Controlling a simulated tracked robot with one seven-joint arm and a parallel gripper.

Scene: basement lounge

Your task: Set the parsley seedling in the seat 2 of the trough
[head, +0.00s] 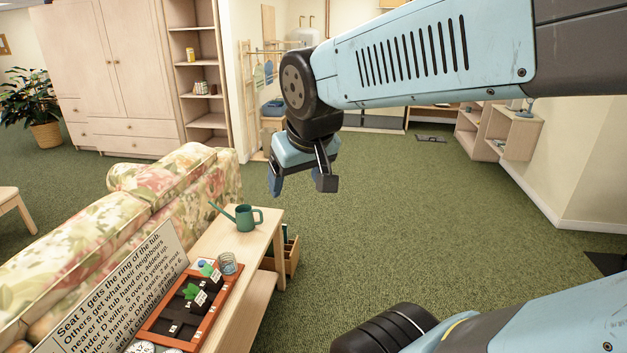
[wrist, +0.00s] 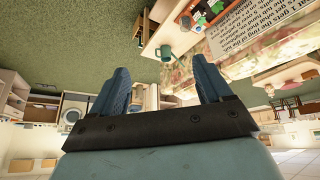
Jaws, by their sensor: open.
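The trough (head: 149,331) is a red-brown wooden frame with dark numbered cells on the narrow bench, at the lower left of the head view. Small green seedlings (head: 190,291) with white tags stand in or at it, one around its middle and one near its far end (head: 207,270). I cannot read which is the parsley, nor which cell is seat 2. My gripper (head: 300,185) is open and empty, in the air right of the bench and well apart from the trough. Its two blue fingers show spread in the wrist view (wrist: 161,80).
A green watering can (head: 247,218) and a glass (head: 228,264) stand on the bench (head: 209,243) beyond the trough. A sign (head: 110,300) with printed rules leans along the trough's left side. Round dials (head: 141,347) sit at its near end. A floral sofa (head: 165,205) is behind; carpet right is clear.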

